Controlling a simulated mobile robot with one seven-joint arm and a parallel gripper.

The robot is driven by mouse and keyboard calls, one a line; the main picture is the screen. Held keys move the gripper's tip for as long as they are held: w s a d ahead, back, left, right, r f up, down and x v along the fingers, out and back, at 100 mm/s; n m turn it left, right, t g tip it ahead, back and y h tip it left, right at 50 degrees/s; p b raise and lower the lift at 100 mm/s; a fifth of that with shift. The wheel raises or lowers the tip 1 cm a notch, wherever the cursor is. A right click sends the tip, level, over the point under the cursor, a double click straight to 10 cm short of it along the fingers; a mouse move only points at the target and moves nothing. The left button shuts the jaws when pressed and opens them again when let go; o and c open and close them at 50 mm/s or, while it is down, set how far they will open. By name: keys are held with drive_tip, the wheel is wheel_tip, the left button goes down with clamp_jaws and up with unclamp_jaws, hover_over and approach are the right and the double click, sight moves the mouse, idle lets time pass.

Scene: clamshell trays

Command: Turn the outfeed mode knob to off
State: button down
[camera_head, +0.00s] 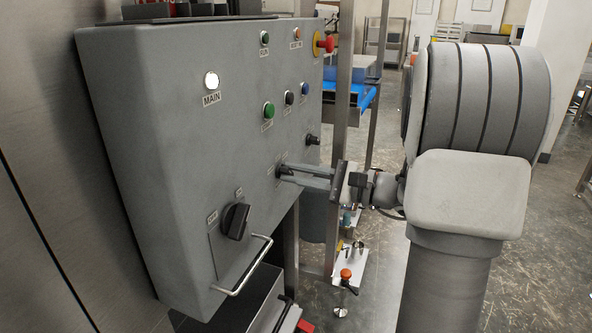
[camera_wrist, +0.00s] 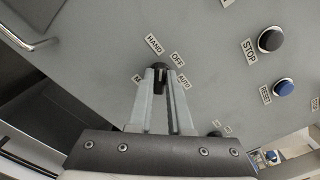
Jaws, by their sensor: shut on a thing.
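The outfeed mode knob is a small black knob (camera_wrist: 160,84) on the grey control panel. The labels HAND, OFF and AUTO are arranged around it in the wrist view, with a partly hidden label starting with M at lower left. My gripper (camera_wrist: 160,72) has its two fingers on either side of the knob and is shut on it. In the head view my gripper (camera_head: 284,172) reaches in from the right to the panel's lower right part and mostly covers the knob. I cannot tell which label the knob points at.
The panel (camera_head: 170,110) also carries a white MAIN lamp (camera_head: 211,81), a green button (camera_head: 269,110), a red emergency button (camera_head: 325,44) and another black knob (camera_head: 313,140). A large black rotary switch (camera_head: 235,221) and a metal handle (camera_head: 243,268) are at lower left. STOP (camera_wrist: 271,39) and RESET (camera_wrist: 284,88) buttons are to the right.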

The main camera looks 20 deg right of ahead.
drive_tip(key=m+p, duration=0.2)
drive_tip(key=p, duration=0.1)
drive_tip(key=m+p, duration=0.3)
drive_tip(key=p, duration=0.1)
drive_tip(key=m+p, duration=0.2)
drive_tip(key=p, duration=0.1)
drive_tip(key=shift+d+r+m+p, duration=0.1)
drive_tip(key=shift+r+m+p, duration=0.15)
drive_tip(key=shift+m+p, duration=0.1)
drive_tip(key=shift+f+m+p, duration=0.15)
drive_tip(key=shift+m+p, duration=0.5)
drive_tip(key=shift+p, duration=0.15)
drive_tip(key=shift+f, duration=0.1)
drive_tip(key=c, duration=0.8)
unclamp_jaws()
drive_tip(key=shift+c, duration=0.2)
drive_tip(key=p+v, duration=0.1)
drive_tip(key=v, duration=1.6)
